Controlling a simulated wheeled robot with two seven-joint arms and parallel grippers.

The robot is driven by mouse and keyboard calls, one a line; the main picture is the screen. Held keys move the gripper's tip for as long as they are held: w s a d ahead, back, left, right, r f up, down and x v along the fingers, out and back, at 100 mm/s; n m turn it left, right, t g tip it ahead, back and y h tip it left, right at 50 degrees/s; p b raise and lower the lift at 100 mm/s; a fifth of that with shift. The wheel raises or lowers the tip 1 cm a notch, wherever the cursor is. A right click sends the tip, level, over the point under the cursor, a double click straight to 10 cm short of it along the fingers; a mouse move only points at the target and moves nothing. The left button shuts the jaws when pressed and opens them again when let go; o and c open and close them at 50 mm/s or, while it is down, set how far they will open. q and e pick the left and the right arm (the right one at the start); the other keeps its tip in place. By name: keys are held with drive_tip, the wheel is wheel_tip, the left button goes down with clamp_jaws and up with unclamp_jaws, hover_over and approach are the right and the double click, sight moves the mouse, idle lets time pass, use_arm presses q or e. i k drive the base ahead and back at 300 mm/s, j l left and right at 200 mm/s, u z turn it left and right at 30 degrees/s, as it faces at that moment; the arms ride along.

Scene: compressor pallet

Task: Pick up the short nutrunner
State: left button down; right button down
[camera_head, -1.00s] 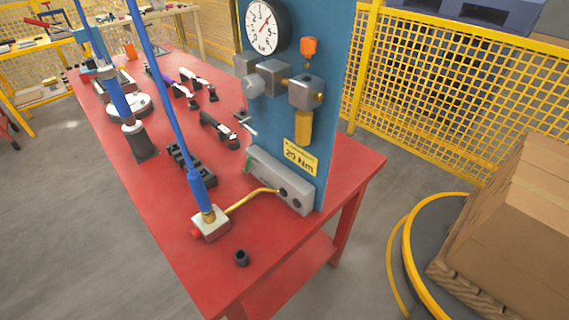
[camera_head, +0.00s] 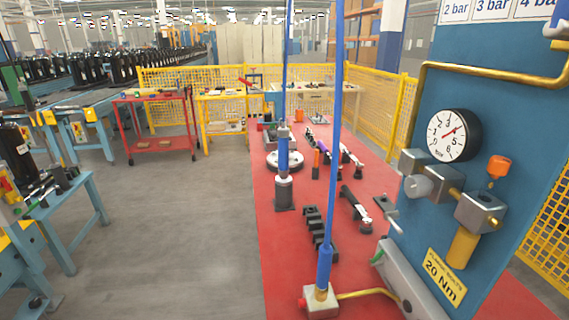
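The red bench (camera_head: 284,260) carries several tools. A blue upright tool (camera_head: 283,160) stands in a dark holder (camera_head: 284,192), with a blue hose above it. A second, slimmer blue upright tool (camera_head: 324,270) stands on a pale block (camera_head: 320,300) at the near end, also under a blue hose. A black hand tool with a pale end (camera_head: 355,208) lies right of the black slotted rack (camera_head: 318,230). Smaller hand tools (camera_head: 350,158) lie farther back. I cannot tell for certain which is the short nutrunner. Neither gripper is in view.
A blue panel (camera_head: 480,150) with a pressure gauge (camera_head: 453,135), valves and a "20 Nm" label (camera_head: 441,275) rises at the right. A round white device (camera_head: 287,160) sits behind the upright tool. The grey floor (camera_head: 190,230) left of the bench is clear.

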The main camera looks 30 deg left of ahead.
sight(283, 179)
drive_tip(key=u, duration=0.8)
drive_tip(key=j+u, duration=0.1)
drive_tip(key=i+j, duration=0.15)
drive_tip(key=j, duration=0.2)
drive_tip(key=i+j+z, duration=0.1)
drive_tip(key=j, duration=0.2)
drive_tip(key=i+j, duration=0.2)
drive_tip(key=j, duration=0.15)
drive_tip(key=i+j+z, duration=0.1)
drive_tip(key=j, duration=0.2)
drive_tip(key=i+j, duration=0.2)
drive_tip(key=j, duration=0.15)
drive_tip(key=i+j+z, duration=0.1)
drive_tip(key=j, duration=0.25)
drive_tip(key=i+j+z, duration=0.15)
drive_tip(key=i, duration=0.5)
drive_tip(key=i+j+z, duration=0.2)
drive_tip(key=i, duration=0.4)
